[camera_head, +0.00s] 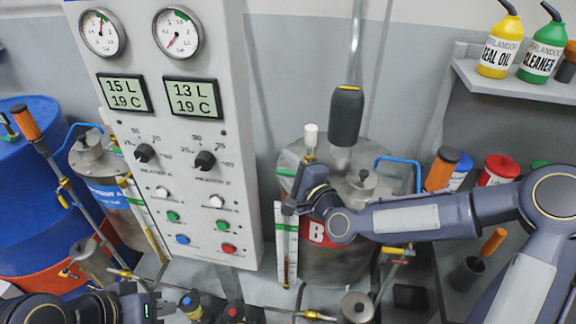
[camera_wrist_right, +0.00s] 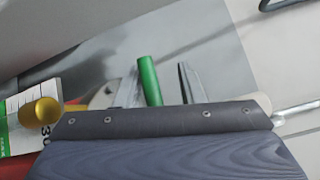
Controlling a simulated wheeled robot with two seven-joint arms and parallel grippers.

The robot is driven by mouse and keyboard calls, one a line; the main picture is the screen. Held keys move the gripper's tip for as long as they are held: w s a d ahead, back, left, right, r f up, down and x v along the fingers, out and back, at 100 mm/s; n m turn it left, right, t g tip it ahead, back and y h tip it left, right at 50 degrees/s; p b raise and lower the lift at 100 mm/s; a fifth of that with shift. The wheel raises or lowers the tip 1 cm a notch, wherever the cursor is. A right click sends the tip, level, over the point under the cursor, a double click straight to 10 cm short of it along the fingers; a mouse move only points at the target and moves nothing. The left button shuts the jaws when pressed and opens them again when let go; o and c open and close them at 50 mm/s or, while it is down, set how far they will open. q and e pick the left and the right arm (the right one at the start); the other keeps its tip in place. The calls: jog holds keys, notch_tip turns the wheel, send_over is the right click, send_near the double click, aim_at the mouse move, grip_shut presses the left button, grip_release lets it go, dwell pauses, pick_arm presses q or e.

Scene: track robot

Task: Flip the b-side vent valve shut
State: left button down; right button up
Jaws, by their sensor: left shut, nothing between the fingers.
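The B tank (camera_head: 335,262) is a steel drum with a red B label (camera_head: 318,234). A small green handle (camera_head: 286,172) shows at its upper left, beside my right gripper (camera_head: 302,200). The wrist view shows a green handle (camera_wrist_right: 149,80) just beyond the dark gripper body, with thin grey parts on both sides. I cannot tell whether the jaws are open or touch it. The valve body is hidden by my gripper and arm. My left gripper (camera_head: 152,305) is shut and empty at the bottom left, away from the tank.
The grey control panel (camera_head: 190,130) with gauges and knobs stands left of the B tank. A white-topped fitting (camera_head: 311,138) and a dark-gripped pipe (camera_head: 346,118) rise close to my right gripper. A yellow knob (camera_wrist_right: 40,112) is at the wrist view's left. Bottles stand on a shelf (camera_head: 515,85).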

grip_shut()
jog(key=shift+f+n+g, duration=0.2)
jog(key=shift+n+g, duration=0.3)
jog(key=shift+n, duration=0.1)
jog(key=shift+f+h, duration=0.25)
jog(key=shift+h, duration=0.25)
grip_release()
jog(key=b+v, duration=0.1)
jog(key=v, duration=0.7)
jog(key=shift+b, duration=0.35)
